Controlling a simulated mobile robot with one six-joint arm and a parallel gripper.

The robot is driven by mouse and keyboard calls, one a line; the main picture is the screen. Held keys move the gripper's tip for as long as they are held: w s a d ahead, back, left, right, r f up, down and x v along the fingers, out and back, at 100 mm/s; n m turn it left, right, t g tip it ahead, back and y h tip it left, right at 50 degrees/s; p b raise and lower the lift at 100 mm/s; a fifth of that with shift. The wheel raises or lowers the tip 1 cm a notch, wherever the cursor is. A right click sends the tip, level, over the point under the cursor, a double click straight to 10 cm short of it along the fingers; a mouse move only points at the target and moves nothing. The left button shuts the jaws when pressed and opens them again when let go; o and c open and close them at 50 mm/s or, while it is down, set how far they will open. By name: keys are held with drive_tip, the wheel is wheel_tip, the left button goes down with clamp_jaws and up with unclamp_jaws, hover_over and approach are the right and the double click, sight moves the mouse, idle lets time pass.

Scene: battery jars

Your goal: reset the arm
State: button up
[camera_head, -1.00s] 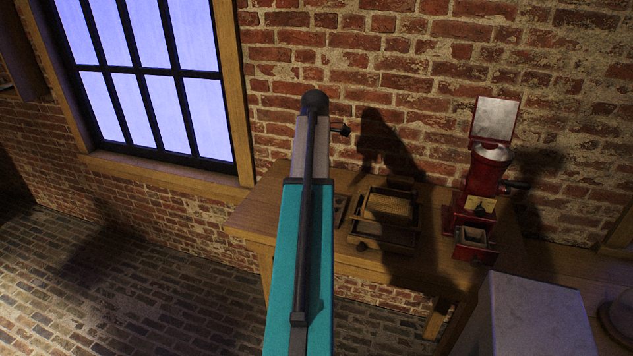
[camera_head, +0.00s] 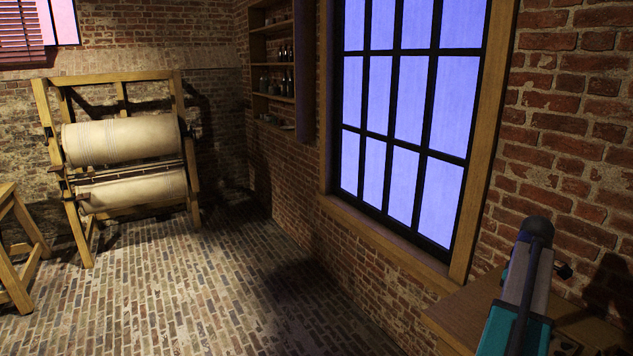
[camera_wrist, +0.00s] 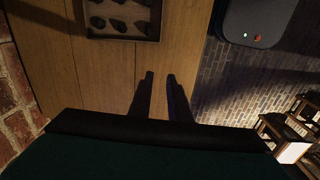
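My arm shows at the lower right edge of the head view, teal with a dark rounded joint, above a wooden table (camera_head: 462,312). My gripper cannot be made out in the head view. In the wrist view my gripper (camera_wrist: 161,76) shows as two dark fingers with a clear gap between them. Nothing is between the fingers. They are over the bare wooden tabletop (camera_wrist: 90,85), near its edge with the brick floor. How high they are above the wood is hard to tell.
In the wrist view a tray (camera_wrist: 124,38) with several dark lumps lies beyond the fingers. A dark grey box (camera_wrist: 265,30) with red and green lights is at upper right. The head view shows a wooden frame with cloth rollers (camera_head: 125,141), a window (camera_head: 405,115) and open brick floor.

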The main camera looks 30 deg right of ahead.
drive_tip(key=w+a+f, duration=0.8)
drive_tip(key=w+a, duration=0.3)
drive_tip(key=a, duration=0.2)
drive_tip(key=w+a+f, duration=0.8)
drive_tip(key=w+a, duration=0.3)
drive_tip(key=a, duration=0.2)
drive_tip(key=a+f, duration=0.4)
drive_tip(key=a, duration=0.7)
drive_tip(key=a+f, duration=0.5)
drive_tip(key=a, duration=0.6)
drive_tip(key=a+f, duration=0.4)
drive_tip(key=a, duration=0.7)
drive_tip(key=s+a+f+g+b, duration=0.2)
drive_tip(key=s+f+g+b, duration=0.3)
drive_tip(key=s+f, duration=2)
drive_tip(key=shift+s+a+f+g+b, duration=0.15)
drive_tip(key=shift+s+a+g+b, duration=0.1)
drive_tip(key=shift+s+g+b, duration=0.25)
drive_tip(key=shift+d, duration=0.1)
